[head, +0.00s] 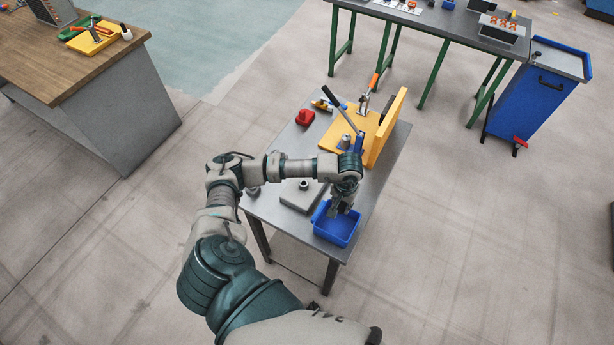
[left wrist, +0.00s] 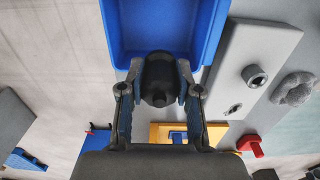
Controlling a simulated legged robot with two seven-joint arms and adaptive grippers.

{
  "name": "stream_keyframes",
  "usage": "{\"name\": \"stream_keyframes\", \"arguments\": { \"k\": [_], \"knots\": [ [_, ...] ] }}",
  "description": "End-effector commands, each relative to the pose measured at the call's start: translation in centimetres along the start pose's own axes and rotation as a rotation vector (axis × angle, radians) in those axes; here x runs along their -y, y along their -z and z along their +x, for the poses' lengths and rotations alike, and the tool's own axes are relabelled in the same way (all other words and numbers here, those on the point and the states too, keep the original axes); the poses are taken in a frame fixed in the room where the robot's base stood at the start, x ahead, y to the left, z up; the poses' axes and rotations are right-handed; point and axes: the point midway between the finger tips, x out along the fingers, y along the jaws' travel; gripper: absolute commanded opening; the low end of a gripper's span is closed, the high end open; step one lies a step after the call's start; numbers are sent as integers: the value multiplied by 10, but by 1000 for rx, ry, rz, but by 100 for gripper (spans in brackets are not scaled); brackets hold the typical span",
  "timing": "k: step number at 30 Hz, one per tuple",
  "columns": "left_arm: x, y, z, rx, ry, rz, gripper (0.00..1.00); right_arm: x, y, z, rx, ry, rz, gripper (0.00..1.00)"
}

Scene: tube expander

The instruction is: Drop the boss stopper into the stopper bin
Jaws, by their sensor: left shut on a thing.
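My left gripper (head: 342,205) is shut on the boss stopper (left wrist: 160,80), a dark rounded piece that shows between the two fingers in the left wrist view. In the head view the stopper cannot be made out clearly against the gripper. The stopper bin is a blue open box (head: 333,237) at the near end of the small grey table. The gripper is over the bin's far part in the head view. In the left wrist view the bin (left wrist: 165,25) lies beyond the stopper, and its visible floor looks bare. My right gripper is not in view.
Beside the bin is a grey block (head: 299,198) with a ring-like metal part on it. Behind stands a yellow fixture (head: 385,130) with a long lever. A red piece (head: 305,117) lies at the table's far left.

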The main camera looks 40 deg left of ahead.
Motion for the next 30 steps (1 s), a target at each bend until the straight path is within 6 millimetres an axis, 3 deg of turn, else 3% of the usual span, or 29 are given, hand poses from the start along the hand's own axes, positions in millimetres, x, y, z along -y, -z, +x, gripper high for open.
{"name": "stream_keyframes", "arguments": {
  "k": [3, 7, 12, 21, 22, 24, 25, 30],
  "knots": [
    [-1, 0, 16, 3, 0, 0, 0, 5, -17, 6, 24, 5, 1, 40],
    [-1, 2, 34, 5, 1, 0, 0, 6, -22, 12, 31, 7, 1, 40],
    [0, 3, 50, 5, -1, 0, 0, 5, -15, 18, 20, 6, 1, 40],
    [1, 2, 51, 2, -1, 1, 0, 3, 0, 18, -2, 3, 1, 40],
    [1, 2, 51, 2, -1, 1, 40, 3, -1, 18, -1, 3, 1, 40],
    [0, 2, 51, 3, -1, 1, 58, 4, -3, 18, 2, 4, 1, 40],
    [0, 2, 51, 3, -1, 1, 62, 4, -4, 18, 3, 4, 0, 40],
    [-1, 2, 51, 3, 0, 1, 62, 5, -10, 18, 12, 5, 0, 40]
  ]
}}
